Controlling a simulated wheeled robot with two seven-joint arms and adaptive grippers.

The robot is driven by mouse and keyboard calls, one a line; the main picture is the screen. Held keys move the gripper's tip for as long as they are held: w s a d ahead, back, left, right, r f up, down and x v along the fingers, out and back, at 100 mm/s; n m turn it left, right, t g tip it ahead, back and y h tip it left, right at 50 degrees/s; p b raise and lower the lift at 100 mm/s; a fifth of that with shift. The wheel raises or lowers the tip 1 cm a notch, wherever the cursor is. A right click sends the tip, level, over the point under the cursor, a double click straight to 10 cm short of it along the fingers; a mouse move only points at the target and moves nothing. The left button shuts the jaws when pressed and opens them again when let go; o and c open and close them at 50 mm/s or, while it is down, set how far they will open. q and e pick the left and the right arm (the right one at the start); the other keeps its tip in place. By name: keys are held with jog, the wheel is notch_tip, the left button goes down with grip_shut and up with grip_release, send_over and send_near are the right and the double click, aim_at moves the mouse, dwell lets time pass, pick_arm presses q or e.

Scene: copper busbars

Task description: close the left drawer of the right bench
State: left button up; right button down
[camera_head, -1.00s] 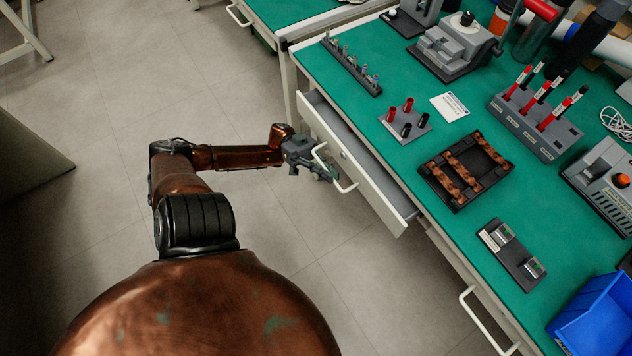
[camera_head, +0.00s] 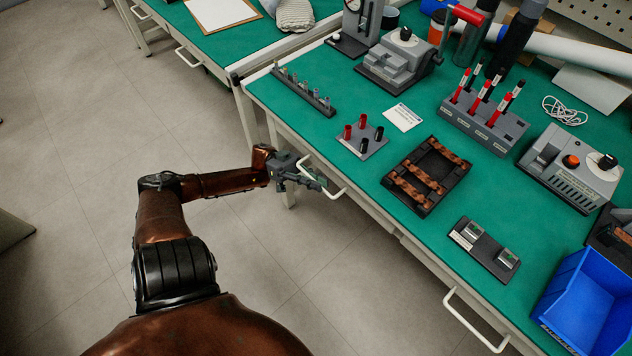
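The right bench (camera_head: 330,128) has a green top and a pale frame. Its left drawer (camera_head: 357,193) is in, or very nearly in, with its front close under the bench edge and no inside showing. The drawer's white handle (camera_head: 340,194) sticks out from the front. My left gripper (camera_head: 316,184) is at this handle, with its dark fingers beside or against it; contact is unclear. The fingers are small and partly overlap the handle, so I cannot tell if they are open or shut. My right gripper is out of view.
Another bench handle (camera_head: 470,322) sticks out at lower right. On the bench top are a busbar tray (camera_head: 408,202), a marker rack (camera_head: 470,124), a blue bin (camera_head: 566,314) and several devices. Another green-topped bench (camera_head: 215,50) stands to the left. The floor left of my arm is clear.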

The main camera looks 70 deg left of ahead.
pick_arm(q)
jog(key=o, duration=0.4)
jog(key=shift+w, duration=0.2)
jog(key=v, duration=1.2)
jog(key=shift+r, duration=0.1)
